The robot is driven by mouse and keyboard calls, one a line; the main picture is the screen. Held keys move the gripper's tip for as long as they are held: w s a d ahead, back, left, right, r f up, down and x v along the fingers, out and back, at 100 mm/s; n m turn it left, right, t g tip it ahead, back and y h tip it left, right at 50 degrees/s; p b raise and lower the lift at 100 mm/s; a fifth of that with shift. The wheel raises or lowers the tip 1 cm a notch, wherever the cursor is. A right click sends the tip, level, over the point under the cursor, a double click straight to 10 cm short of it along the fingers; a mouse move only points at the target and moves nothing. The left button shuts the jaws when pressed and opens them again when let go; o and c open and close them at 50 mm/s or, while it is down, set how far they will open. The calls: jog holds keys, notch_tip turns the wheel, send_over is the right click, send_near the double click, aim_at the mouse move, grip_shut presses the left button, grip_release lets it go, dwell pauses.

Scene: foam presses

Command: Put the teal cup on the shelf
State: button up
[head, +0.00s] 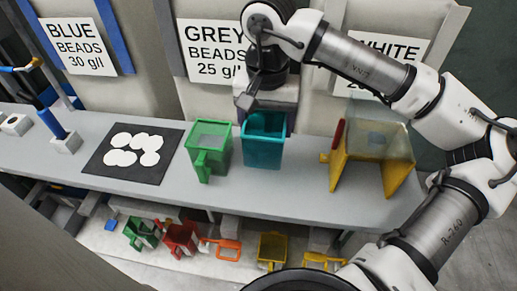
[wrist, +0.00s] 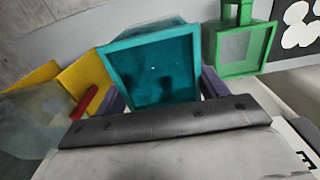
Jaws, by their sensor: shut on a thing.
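The teal cup (head: 262,152) is a square, open-topped vessel at the middle of the grey bench, just right of a green cup. Its open mouth fills the middle of the wrist view (wrist: 152,70). My gripper (head: 259,108) comes from behind the cup, and its fingers (wrist: 162,92) lie on either side of it, shut on it. The cup looks upright; I cannot tell whether its base touches the bench. The lower shelf (head: 130,262) under the bench bears several coloured cups: green, red, orange and yellow.
The green cup (head: 209,146) stands close on the left. A yellow stand with a clear bin (head: 375,145) is at the bench's right. A black mat with white discs (head: 133,153) lies left. The grey bench (head: 290,185) is bare in front of the cup.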

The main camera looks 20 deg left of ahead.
notch_tip(320, 180, down, 11)
jog(key=shift+r+p, duration=0.2)
jog(key=shift+p, duration=0.85)
jog(key=shift+f, duration=0.35)
jog(key=shift+f+b, duration=0.2)
jog(key=shift+b, duration=0.15)
jog(key=o, duration=1)
jog(key=shift+r, duration=0.1)
